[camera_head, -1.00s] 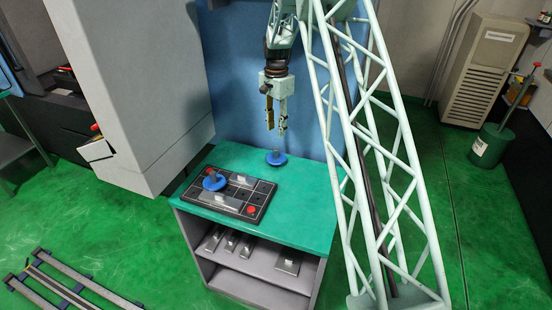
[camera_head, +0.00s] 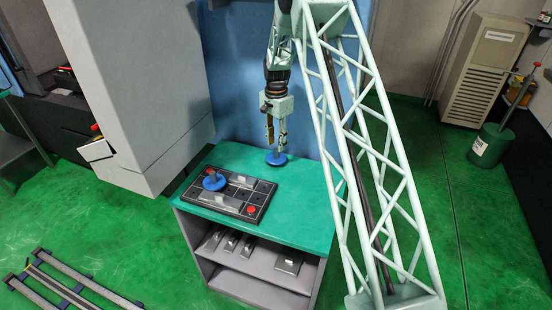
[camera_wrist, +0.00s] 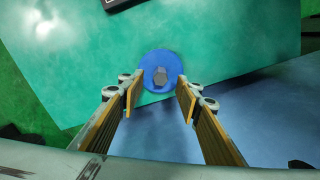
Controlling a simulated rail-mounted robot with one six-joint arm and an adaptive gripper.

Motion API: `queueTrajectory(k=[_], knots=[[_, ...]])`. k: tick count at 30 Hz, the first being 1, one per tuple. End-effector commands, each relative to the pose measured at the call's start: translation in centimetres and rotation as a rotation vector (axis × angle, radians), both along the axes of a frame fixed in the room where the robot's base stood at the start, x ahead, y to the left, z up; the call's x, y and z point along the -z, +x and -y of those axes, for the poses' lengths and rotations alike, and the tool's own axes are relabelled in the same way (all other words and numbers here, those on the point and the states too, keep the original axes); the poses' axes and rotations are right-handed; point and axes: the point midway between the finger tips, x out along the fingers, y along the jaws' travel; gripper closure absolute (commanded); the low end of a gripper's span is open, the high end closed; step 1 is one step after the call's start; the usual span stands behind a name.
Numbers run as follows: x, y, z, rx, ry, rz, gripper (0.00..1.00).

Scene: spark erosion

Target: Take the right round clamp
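The right round clamp (camera_head: 276,159) is a blue disc with a grey post, standing on the green top of the cabinet (camera_head: 305,190) near its back edge. In the wrist view the clamp (camera_wrist: 161,71) lies between and just beyond my fingertips, its grey post centred. My gripper (camera_head: 275,141) hangs right above the clamp and is open, with the two fingers (camera_wrist: 158,98) apart on either side. I cannot tell in the head view whether the fingers reach around the post. Another blue round clamp (camera_head: 214,181) stands on the dark plate at the left.
The dark plate (camera_head: 262,189) with red knobs lies on the cabinet top, left of my gripper. Metal blocks (camera_head: 289,261) lie on the shelf below. A blue panel (camera_head: 236,75) rises behind the cabinet. The right part of the top is clear.

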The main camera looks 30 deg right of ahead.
Motion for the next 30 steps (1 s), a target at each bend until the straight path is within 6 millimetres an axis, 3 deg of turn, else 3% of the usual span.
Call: queueTrajectory(k=[17, 30], knots=[[0.8, 0.0, 0.0, 0.0, 0.0, -0.001, 0.68], [4.4, 0.1, -0.1, 0.0, 0.001, -0.001, 0.68]])
